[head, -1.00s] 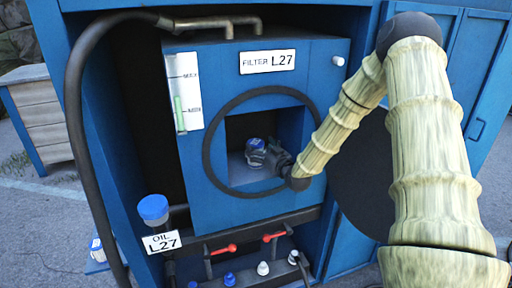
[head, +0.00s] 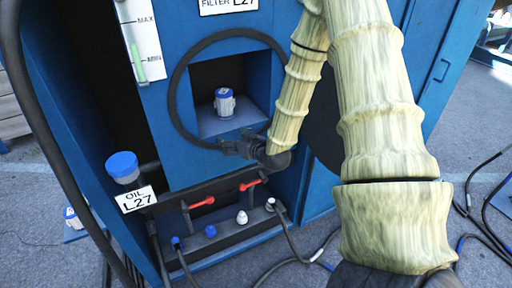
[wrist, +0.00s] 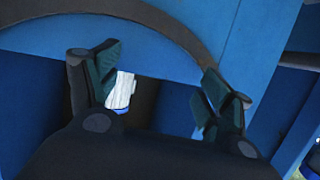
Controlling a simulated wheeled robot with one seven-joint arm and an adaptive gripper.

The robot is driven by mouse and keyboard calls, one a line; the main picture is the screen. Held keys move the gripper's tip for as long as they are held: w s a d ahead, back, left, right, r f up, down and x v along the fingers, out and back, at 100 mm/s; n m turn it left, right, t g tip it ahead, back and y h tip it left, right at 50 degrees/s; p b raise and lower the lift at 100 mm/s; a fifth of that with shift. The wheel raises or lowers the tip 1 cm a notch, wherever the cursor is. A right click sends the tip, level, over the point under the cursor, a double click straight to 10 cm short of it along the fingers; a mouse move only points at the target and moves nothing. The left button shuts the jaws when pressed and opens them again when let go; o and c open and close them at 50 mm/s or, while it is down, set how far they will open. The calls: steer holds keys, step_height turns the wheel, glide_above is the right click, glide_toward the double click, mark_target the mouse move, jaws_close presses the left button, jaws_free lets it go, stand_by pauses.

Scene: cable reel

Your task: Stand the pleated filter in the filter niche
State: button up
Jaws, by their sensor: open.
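The pleated filter (head: 225,103), white with blue ends, stands upright on the floor of the square filter niche (head: 262,86) in the blue cabinet. In the wrist view the white pleats of the filter (wrist: 121,91) show between my fingers, beyond them. My gripper (head: 228,148) is outside the niche, below its front edge and apart from the filter. In the wrist view my gripper (wrist: 160,85) has its two fingers wide apart with nothing between them.
A black ring (head: 174,100) surrounds the niche. Below are red-handled valves (head: 203,202) and several hose ports. A blue-capped oil filler (head: 122,166) is at the left, and a thick black hose (head: 28,110) runs down the left side.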

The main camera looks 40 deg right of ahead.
steer(key=s+a+f+g, duration=0.4)
steer(key=s+a+f, duration=0.25)
steer(key=f, duration=0.35)
steer(key=s+a+f+g, duration=0.3)
steer(key=s+a+f, duration=0.35)
steer(key=f, duration=0.25)
steer(key=s+a+f+g, duration=0.2)
steer(key=s+a+f, duration=0.1)
steer(key=s, duration=0.5)
steer(key=s+a+f+g, duration=0.3)
steer(key=s+f, duration=0.1)
steer(key=s, duration=0.5)
steer(key=s+a+f+g, duration=0.2)
steer(key=s+a+f, duration=0.1)
steer(key=s, duration=0.6)
steer(key=shift+f+g, duration=0.3)
steer(key=shift+f, duration=0.45)
